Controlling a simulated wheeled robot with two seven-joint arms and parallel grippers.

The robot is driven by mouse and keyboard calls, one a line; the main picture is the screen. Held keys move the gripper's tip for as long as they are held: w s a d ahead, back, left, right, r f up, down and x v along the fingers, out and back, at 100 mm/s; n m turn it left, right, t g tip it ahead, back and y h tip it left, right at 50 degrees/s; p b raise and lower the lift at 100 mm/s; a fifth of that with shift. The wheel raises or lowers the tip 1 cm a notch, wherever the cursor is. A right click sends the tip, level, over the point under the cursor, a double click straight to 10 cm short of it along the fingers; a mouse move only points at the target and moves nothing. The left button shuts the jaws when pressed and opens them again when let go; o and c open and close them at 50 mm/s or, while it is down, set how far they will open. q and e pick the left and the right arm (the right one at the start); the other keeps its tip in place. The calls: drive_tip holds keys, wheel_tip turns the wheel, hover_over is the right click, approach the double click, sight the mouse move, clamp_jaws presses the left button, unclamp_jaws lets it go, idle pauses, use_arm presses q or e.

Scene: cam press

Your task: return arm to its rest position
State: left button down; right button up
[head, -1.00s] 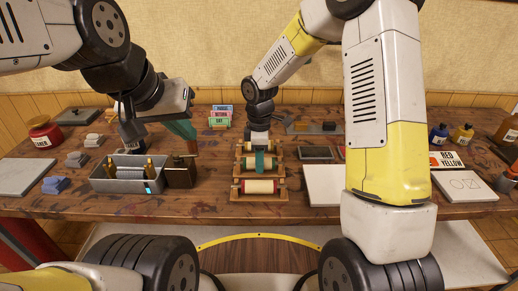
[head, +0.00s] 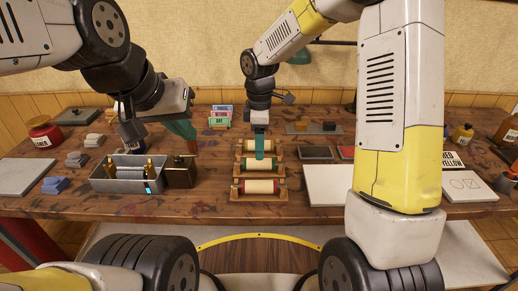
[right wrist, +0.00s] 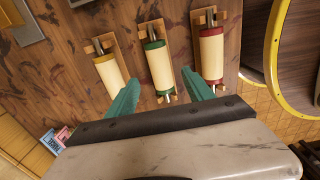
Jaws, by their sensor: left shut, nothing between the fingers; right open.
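My right gripper (head: 260,147) hangs above the roller rack in the head view. In the right wrist view its two teal fingers (right wrist: 160,88) are spread apart with nothing between them. The green-ended roller (right wrist: 158,62) lies beneath, between the finger lines, with the yellow-ended roller (right wrist: 109,72) to the left and the red-ended roller (right wrist: 211,52) to the right. The red-ended roller is also nearest me in the head view (head: 259,187). My left gripper (head: 186,138) is shut and empty, above the brown metal can (head: 180,172); its tips are hard to make out.
A grey tray (head: 118,186) with brass-topped items stands left of the can. Coloured cards (head: 220,117) stand at the back. A white sheet (head: 325,186), ink slabs (head: 315,152) and bottles (head: 462,134) lie to the right. Bare wood lies in front of the rack.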

drive_tip(key=shift+r, duration=0.65)
drive_tip(key=shift+d+r, duration=0.1)
drive_tip(key=shift+r, duration=0.05)
drive_tip(key=s+d+r+m+t, duration=0.2)
drive_tip(key=s+d+r+m, duration=0.55)
drive_tip(key=r, duration=0.25)
drive_tip(key=s+d+r+m+t+y, duration=0.2)
drive_tip(key=s+d+r+m+t, duration=0.2)
drive_tip(key=s+m, duration=0.6)
drive_tip(key=shift+s+d+r, duration=0.9)
drive_tip(key=shift+s+d, duration=0.2)
drive_tip(key=shift+d, duration=0.1)
